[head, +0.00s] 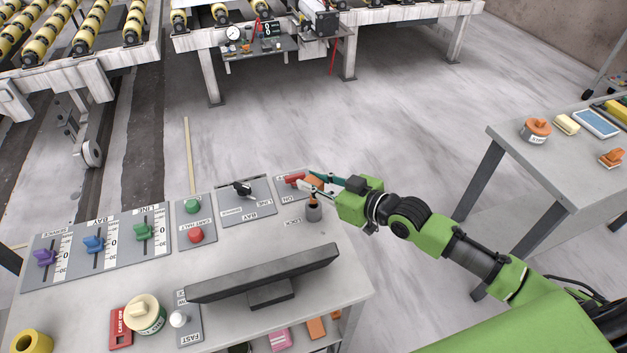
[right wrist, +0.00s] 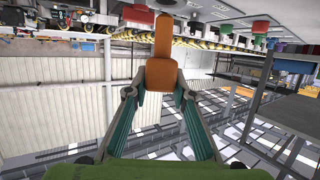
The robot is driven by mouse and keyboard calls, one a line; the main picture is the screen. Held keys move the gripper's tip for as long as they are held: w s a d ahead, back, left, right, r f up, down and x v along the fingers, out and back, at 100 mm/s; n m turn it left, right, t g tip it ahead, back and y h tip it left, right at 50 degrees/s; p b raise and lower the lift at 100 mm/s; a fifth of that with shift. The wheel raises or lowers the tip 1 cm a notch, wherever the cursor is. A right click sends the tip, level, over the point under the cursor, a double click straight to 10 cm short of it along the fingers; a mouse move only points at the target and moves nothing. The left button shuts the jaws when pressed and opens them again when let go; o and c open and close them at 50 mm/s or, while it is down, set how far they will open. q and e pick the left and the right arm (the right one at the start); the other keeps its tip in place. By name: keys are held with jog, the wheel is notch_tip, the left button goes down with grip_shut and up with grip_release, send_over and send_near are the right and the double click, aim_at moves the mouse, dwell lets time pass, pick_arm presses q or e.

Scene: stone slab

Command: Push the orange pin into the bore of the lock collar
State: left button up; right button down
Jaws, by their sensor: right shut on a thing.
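The orange pin (right wrist: 160,78) is between the two fingers of my right gripper (right wrist: 160,85). Its wide body is gripped, and its narrower end points away from the gripper in the right wrist view. In the head view my right gripper (head: 316,187) is over the console's right end, with the pin partly hidden by the fingers. The grey lock collar (head: 314,214) stands upright on the console just below the gripper. The pin's lower part shows at the collar's top; I cannot tell whether it is in the bore. My left gripper is out of view.
The console (head: 340,265) carries a dark monitor bar (head: 265,273), a red-handled switch (head: 293,180), a black rotary knob (head: 242,188), push buttons and coloured sliders. A side table (head: 505,130) stands at right. The floor between them is clear.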

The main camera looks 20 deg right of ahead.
aim_at(314, 202)
jog(key=shift+f+b, duration=2.25)
jog(key=shift+f, duration=0.55)
jog(key=c, duration=1.6)
grip_release()
jog(key=shift+c, duration=0.2)
jog(key=shift+s, duration=0.1)
jog(key=v, duration=1.2)
jog(key=shift+d, duration=0.1)
